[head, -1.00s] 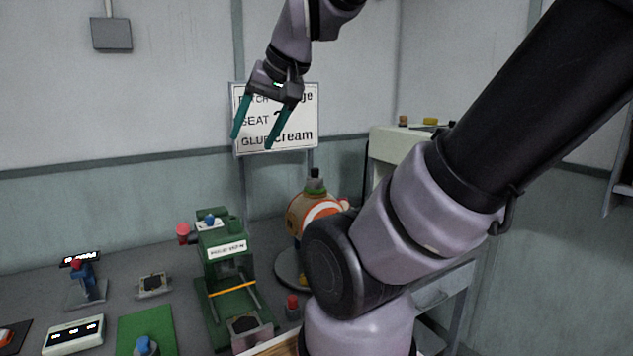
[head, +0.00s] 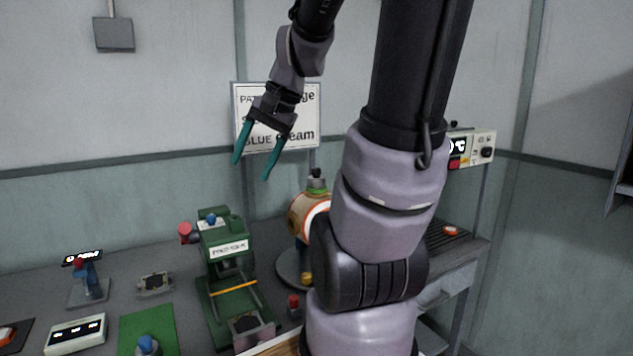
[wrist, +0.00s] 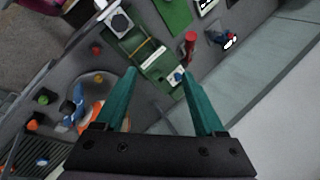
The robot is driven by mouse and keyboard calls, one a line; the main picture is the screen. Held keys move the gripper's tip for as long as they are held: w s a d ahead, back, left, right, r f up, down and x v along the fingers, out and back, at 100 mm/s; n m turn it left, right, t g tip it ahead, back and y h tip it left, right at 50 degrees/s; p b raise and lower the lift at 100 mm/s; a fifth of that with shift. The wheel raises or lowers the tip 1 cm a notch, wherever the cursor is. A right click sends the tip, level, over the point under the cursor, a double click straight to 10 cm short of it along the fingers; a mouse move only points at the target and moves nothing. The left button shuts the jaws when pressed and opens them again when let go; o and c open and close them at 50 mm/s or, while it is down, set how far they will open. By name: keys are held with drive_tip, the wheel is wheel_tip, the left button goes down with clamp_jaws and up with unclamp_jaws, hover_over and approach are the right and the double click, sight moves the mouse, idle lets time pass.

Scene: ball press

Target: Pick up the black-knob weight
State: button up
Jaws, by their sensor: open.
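I cannot pick out the black-knob weight for certain. A small dark knob-like thing (head: 453,125) sits on top of the white control box at the right in the head view; it is too small to tell what it is. Another dark cap (head: 316,172) tops the orange and white round device. My gripper (head: 252,169) is open and empty, high in front of the wall sign and well above the bench. In the wrist view its two teal fingers (wrist: 158,73) are spread with nothing held between them.
The green press (head: 222,255) stands mid-bench, with the round device (head: 302,218) beside it. A red-knob piece (head: 293,302) and a blue-knob piece (head: 147,345) stand near the front. The white control box (head: 472,148) is at the right, partly behind my arm.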

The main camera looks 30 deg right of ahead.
drive_tip(key=w+d+f+m+y, duration=0.4)
drive_tip(key=w+f+m, duration=0.1)
drive_tip(key=m, duration=0.1)
drive_tip(key=m+t+h, duration=0.2)
drive_tip(key=m+t, duration=1.1)
drive_tip(key=m, duration=0.4)
approach(320, 173)
drive_tip(key=x, duration=0.4)
drive_tip(key=shift+f, duration=0.15)
drive_tip(key=x, duration=0.5)
drive_tip(key=shift+w, duration=0.1)
drive_tip(key=shift+r+x, duration=0.25)
drive_tip(key=shift+x, duration=1.1)
drive_tip(key=shift+r+x, duration=0.2)
drive_tip(key=shift+x, duration=1.1)
clamp_jaws()
